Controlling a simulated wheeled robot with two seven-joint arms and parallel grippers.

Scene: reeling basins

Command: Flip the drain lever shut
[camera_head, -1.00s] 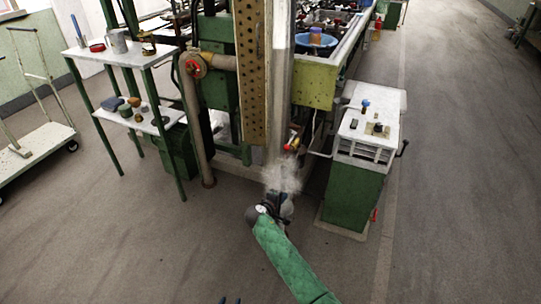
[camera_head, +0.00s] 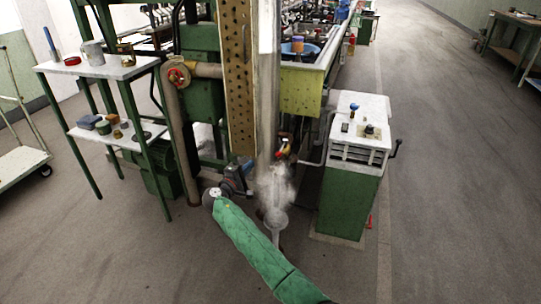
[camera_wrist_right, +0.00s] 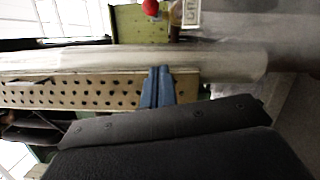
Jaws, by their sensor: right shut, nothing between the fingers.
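A small red and yellow fitting (camera_head: 282,148), which looks like the drain lever, sits low beside the steel pipe in the head view. Its exact position is too small to read. A red ball (camera_wrist_right: 150,6) shows at the top edge of the right wrist view; it may be the lever's knob. My right gripper (camera_head: 246,172) is left of the fitting and apart from it, near the foot of the perforated column. In the wrist view its blue fingers (camera_wrist_right: 158,84) are together and empty, in front of the pipe. My left gripper is out of view.
The steel pipe (camera_head: 267,80) and perforated column (camera_head: 237,85) stand close to my right gripper. White vapour (camera_head: 273,185) hangs over a grey funnel-like piece (camera_head: 275,220). A green cabinet (camera_head: 347,205) stands right, a shelf stand (camera_head: 100,66) left.

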